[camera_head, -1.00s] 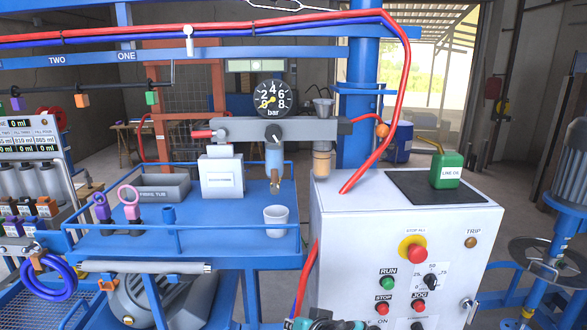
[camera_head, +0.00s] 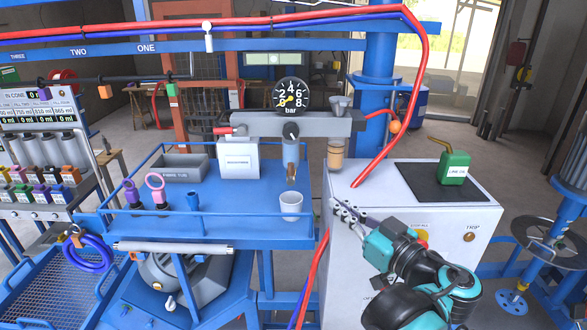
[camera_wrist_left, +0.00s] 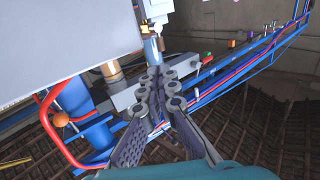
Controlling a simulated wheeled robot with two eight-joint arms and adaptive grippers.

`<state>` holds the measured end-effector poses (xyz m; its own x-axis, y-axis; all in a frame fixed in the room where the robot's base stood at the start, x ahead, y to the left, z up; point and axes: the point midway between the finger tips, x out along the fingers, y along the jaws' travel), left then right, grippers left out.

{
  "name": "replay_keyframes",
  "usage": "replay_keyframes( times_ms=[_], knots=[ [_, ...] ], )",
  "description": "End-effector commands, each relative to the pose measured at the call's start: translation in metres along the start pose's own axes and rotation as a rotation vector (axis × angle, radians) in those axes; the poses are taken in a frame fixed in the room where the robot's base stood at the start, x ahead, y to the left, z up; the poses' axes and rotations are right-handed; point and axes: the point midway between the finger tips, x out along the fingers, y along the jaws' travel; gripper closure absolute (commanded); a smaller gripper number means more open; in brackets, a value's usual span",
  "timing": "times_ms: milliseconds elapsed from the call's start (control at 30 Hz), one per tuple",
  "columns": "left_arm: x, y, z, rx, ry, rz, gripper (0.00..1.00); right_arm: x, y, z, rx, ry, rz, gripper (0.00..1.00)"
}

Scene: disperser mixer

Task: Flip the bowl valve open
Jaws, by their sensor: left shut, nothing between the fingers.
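In the head view, a pale blue bowl (camera_head: 290,151) hangs under the grey manifold (camera_head: 320,124), with a small brass-coloured valve (camera_head: 291,172) at its lower end. Whether the valve is open or closed is too small to tell. A white cup (camera_head: 291,203) stands below it. My left gripper (camera_head: 346,212) is shut and empty, in front of the white cabinet, right of the cup and apart from the valve. In the left wrist view the scene is inverted; my left gripper (camera_wrist_left: 158,88) points toward the manifold (camera_wrist_left: 126,97) and bowl (camera_wrist_left: 151,50). My right gripper is not in view.
The white cabinet (camera_head: 345,270) stands right of the bench, with a green can (camera_head: 454,167) on top. A red hose (camera_head: 392,135) drops beside the manifold. A blue rail (camera_head: 230,212) runs along the bench front. An amber bowl (camera_head: 335,155) hangs right of the blue one.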

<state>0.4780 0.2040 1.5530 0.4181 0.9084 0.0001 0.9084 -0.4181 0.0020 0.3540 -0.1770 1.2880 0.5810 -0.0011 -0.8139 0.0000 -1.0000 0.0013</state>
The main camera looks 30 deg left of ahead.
Motion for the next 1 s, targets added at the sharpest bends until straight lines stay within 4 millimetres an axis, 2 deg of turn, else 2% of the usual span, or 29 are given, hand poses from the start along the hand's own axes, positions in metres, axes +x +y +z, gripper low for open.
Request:
replay_keyframes(
  times_ms=[400, 533, 667, 1000],
  knots=[
    [0.001, 0.0, 0.001, 0.002, -0.001, 0.0, 1.0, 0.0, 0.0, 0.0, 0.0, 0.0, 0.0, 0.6],
    [0.008, -0.001, 0.0, 0.002, -0.001, -0.002, 1.0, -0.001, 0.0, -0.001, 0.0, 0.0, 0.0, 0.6],
    [0.027, -0.001, 0.0, 0.002, -0.002, -0.005, 1.0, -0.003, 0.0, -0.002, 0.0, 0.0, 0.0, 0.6],
    [0.099, -0.002, 0.0, 0.002, -0.002, -0.005, 1.0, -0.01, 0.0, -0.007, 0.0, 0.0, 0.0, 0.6]
  ],
)
